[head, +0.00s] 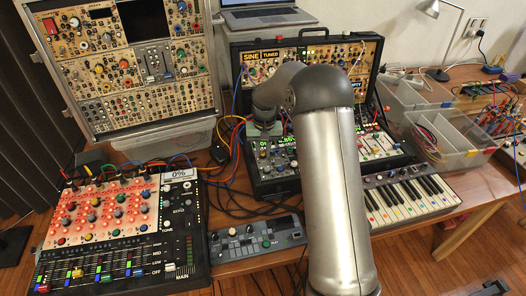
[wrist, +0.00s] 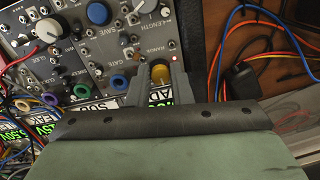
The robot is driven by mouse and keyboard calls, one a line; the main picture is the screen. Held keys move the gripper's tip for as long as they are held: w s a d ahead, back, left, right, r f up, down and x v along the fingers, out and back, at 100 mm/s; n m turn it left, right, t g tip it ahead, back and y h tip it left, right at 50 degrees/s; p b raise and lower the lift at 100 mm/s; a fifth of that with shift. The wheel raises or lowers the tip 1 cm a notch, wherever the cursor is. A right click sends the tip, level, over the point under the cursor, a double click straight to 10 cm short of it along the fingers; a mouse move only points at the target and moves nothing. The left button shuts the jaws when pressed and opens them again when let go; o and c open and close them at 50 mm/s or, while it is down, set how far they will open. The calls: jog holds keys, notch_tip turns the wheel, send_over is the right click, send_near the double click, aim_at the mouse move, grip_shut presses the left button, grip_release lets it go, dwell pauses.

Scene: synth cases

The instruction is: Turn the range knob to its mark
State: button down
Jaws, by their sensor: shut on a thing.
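In the wrist view, my gripper (wrist: 160,70) has its two grey fingers on either side of a small yellow-topped knob (wrist: 160,75), just below the printed word RANGE. The gripper is shut on this range knob. The fingers and palm hide much of the knob's sides and lower part. I cannot make out its pointer or the mark. In the head view, my arm comes down over the black modular case (head: 262,180) in the middle, and hides the fingertips and the knob.
Near the fingers are a blue socket (wrist: 119,83), a blue knob (wrist: 98,13) and a white knob (wrist: 48,30). Patch cables (wrist: 265,35) run at the right. A small keyboard (head: 410,200) and a mixer (head: 120,225) flank the case. Clear bins (head: 450,140) stand right.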

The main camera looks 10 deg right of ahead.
jog(key=n, duration=0.4)
jog(key=shift+w, duration=0.1)
jog(key=shift+r+n, duration=0.1)
jog(key=shift+n, duration=1.8)
jog(key=c, duration=1.3)
grip_release()
notch_tip(320, 180, up, 17)
jog(key=b, duration=0.1)
jog(key=shift+w+d+r, duration=0.15)
jog(key=shift+d+r, duration=0.05)
jog(key=shift+d, duration=0.05)
